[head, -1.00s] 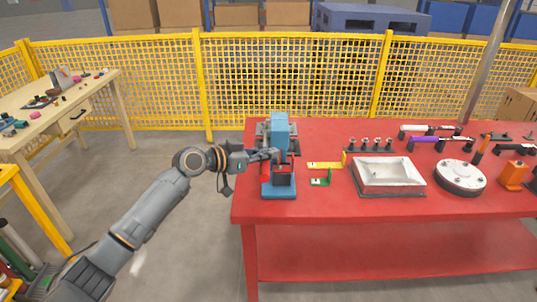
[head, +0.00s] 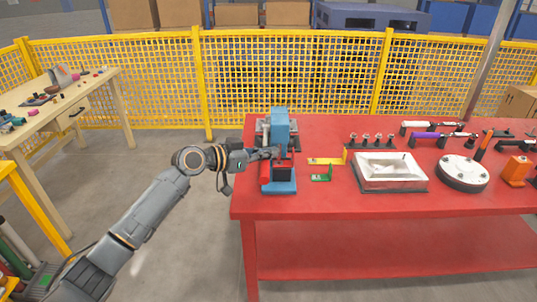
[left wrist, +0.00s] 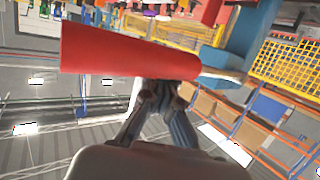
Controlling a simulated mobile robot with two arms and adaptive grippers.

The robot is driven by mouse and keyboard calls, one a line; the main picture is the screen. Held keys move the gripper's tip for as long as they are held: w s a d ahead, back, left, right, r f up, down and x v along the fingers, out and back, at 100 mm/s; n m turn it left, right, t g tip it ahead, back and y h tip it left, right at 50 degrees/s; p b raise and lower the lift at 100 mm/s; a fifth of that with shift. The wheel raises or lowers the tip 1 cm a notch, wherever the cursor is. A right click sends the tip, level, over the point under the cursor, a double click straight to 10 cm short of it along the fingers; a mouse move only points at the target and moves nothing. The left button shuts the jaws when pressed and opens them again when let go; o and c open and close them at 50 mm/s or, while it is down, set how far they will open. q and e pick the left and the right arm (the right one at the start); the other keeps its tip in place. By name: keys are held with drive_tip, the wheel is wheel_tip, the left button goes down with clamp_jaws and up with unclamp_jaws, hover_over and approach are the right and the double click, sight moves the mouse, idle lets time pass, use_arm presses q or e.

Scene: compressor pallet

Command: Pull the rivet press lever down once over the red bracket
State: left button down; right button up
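The rivet press (head: 281,126) is blue and stands upright at the left end of the red table. A red part, probably the red bracket (head: 265,171), shows low on the press, partly hidden. My left gripper (head: 268,154) is at the left side of the press head, with its fingers reaching across it. In the left wrist view a thick red cylinder, which looks like the lever's handle (left wrist: 125,55), lies across the fingers of my left gripper (left wrist: 165,92). It hides the fingertips, so I cannot tell whether they grip it. My right gripper is not in view.
A yellow bracket (head: 325,161) and a green bracket (head: 321,178) lie right of the press on the red table (head: 400,207). A white-lined tray (head: 427,184) and a round flanged part (head: 463,171) are farther right. A yellow mesh fence (head: 300,80) stands behind.

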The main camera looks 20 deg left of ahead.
use_arm(q)
drive_tip(key=shift+r+p, duration=1.65)
drive_tip(key=shift+r, duration=1.45)
wheel_tip(320, 180, up, 7)
drive_tip(key=p, duration=0.4)
drive_tip(key=shift+f, duration=0.15)
